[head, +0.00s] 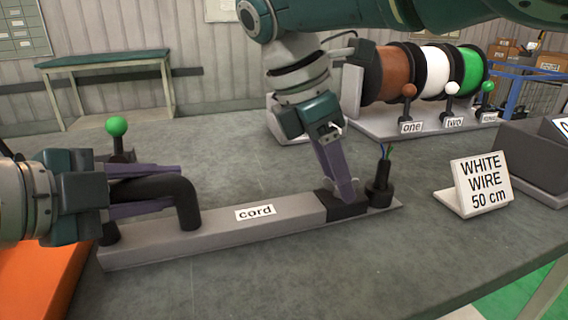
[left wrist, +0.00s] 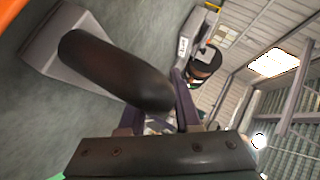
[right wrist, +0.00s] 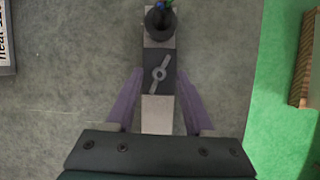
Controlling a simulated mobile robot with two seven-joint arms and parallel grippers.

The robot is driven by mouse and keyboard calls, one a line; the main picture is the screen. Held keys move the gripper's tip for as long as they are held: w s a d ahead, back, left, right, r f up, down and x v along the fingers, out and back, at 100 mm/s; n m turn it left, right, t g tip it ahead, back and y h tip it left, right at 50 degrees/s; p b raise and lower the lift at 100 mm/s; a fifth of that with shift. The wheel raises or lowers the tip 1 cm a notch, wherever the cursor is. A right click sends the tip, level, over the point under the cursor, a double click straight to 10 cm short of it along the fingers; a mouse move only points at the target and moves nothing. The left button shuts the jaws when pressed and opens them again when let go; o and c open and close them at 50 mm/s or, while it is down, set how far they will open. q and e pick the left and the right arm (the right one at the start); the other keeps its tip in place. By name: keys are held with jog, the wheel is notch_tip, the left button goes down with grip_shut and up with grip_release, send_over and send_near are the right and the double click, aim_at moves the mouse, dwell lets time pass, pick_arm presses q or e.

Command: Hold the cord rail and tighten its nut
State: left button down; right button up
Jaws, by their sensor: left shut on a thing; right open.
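The cord rail (head: 290,216) is a long grey bar labelled "cord" across the near table. My left gripper (head: 168,188) is shut on its black arched handle (head: 187,205) at the left end; the handle also fills much of the left wrist view (left wrist: 110,68). A black block (head: 347,208) sits near the rail's right end. On it, in the right wrist view, is a silver wing-shaped nut (right wrist: 160,74), lying slantwise. My right gripper (right wrist: 158,98) is open, its fingers on either side of the rail, pointing toward the nut. In the head view, the right fingers (head: 343,190) hide the nut.
A black holder with coloured wires (head: 380,185) stands at the rail's right end. A green-knobbed lever (head: 117,128) is behind the handle. Wire spools (head: 435,72) stand at the back, a "WHITE WIRE 50 cm" sign (head: 480,187) and grey bin (head: 530,155) at right. Table between is bare.

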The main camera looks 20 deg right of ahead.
jog(key=v, duration=0.7)
jog(key=shift+r, duration=0.15)
jog(key=shift+a, duration=0.1)
